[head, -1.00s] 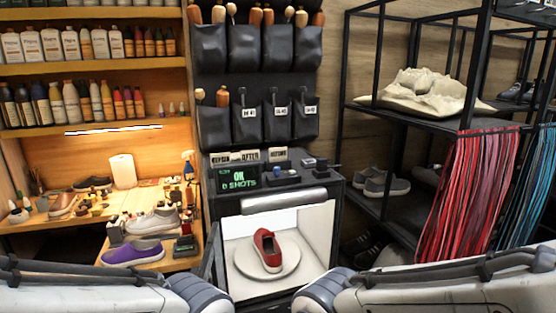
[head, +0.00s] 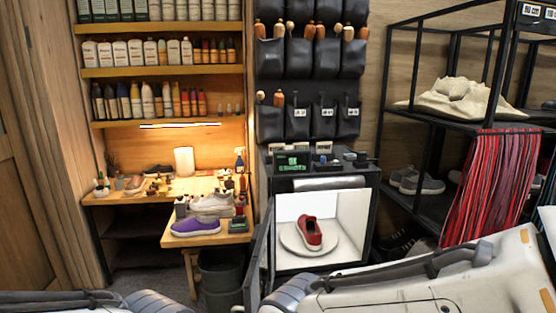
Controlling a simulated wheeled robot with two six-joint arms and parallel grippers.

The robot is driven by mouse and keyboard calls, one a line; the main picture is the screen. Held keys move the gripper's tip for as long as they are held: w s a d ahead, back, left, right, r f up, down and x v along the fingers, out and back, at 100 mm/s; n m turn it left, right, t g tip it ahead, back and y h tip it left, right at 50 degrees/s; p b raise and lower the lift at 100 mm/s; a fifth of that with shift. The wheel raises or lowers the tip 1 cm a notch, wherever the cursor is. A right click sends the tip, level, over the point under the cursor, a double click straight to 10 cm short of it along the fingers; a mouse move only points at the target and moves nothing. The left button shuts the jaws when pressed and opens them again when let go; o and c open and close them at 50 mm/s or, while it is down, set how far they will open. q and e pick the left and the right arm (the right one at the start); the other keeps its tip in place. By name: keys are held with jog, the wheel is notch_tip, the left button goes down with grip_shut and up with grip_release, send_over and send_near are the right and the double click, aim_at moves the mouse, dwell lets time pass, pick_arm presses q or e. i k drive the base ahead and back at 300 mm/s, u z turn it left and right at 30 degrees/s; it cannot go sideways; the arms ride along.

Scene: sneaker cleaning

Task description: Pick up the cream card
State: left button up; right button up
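Several small pale cream cards (head: 300,147) stand in a row at the back of the top of the black photo booth (head: 347,176). Their lettering is too small to read now, and I cannot tell which one the task means. A larger plain pale panel (head: 184,161) stands upright on the lit workbench to the left. Only links of my two arms show along the bottom edge. Both grippers are out of the picture, so I cannot see their fingers or anything in them.
A red shoe (head: 309,233) sits on the white turntable (head: 294,246) inside the open booth. A small display (head: 292,161) stands on the booth top. A purple shoe (head: 195,226) is on the low side table, with a dark bin (head: 220,272) below. A black rack (head: 437,213) stands right.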

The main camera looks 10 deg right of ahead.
aim_at(323, 147)
jog(key=u, duration=0.25)
jog(key=k, duration=0.5)
jog(key=z, duration=0.75)
jog(key=i, duration=0.95)
jog(key=z, duration=0.75)
jog(key=i, duration=1.1)
jog(key=u, duration=0.1)
